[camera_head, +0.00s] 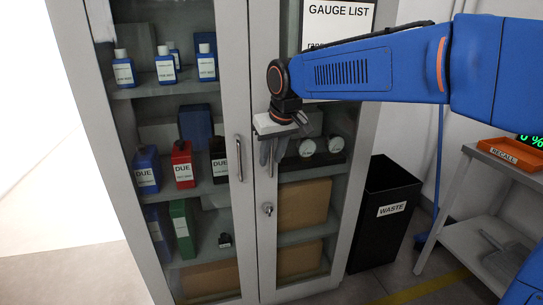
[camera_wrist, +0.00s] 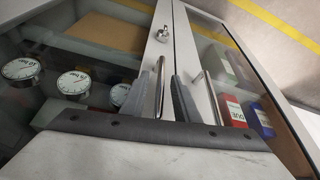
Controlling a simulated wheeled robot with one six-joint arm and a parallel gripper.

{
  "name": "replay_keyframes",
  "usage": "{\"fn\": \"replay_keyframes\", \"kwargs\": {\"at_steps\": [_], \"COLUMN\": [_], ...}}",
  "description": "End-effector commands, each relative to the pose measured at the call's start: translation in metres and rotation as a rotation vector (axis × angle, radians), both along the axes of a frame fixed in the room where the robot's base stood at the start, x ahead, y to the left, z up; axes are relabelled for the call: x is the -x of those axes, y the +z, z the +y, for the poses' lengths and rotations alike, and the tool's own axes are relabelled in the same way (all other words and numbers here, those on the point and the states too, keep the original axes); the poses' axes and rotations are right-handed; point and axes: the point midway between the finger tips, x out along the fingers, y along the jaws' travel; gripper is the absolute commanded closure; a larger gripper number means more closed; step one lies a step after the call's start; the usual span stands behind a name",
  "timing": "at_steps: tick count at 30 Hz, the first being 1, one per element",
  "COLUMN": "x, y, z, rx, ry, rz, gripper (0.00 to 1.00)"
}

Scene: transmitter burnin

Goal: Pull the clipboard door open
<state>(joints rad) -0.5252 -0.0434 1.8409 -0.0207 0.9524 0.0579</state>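The clipboard door is the cabinet's right door (camera_head: 263,240), with the "GAUGE LIST" sheet (camera_head: 338,22) near its top. It looks shut. Its upright metal handle (camera_wrist: 159,86) stands between the two fingers of my gripper (camera_wrist: 159,102) in the wrist view. The fingers are apart, with a gap showing on each side of the bar, so my gripper is open around the handle. In the head view my gripper (camera_head: 271,148) points down in front of this door, and hides most of the handle. A round lock (camera_head: 267,209) sits below it.
The left door has its own handle (camera_head: 239,158), close beside mine; it also shows in the wrist view (camera_wrist: 212,97). Bottles, gauges and boxes stand behind the glass. A black waste bin (camera_head: 385,215) stands right of the cabinet, and a grey bench (camera_head: 510,160) farther right.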

Motion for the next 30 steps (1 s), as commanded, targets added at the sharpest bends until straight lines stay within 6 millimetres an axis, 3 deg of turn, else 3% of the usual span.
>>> {"fn": "replay_keyframes", "kwargs": {"at_steps": [6, 10, 22, 30], "x": [0.000, 0.000, 0.009, 0.050], "y": [0.000, 0.000, 0.001, 0.001], "z": [0.000, 0.000, -0.004, -0.026], "rx": [0.000, 0.000, -0.001, -0.002], "ry": [0.000, 0.000, 0.024, 0.141], "rz": [0.000, 0.000, -0.001, -0.002], "gripper": [0.72, 1.00, 1.00, 1.00]}}
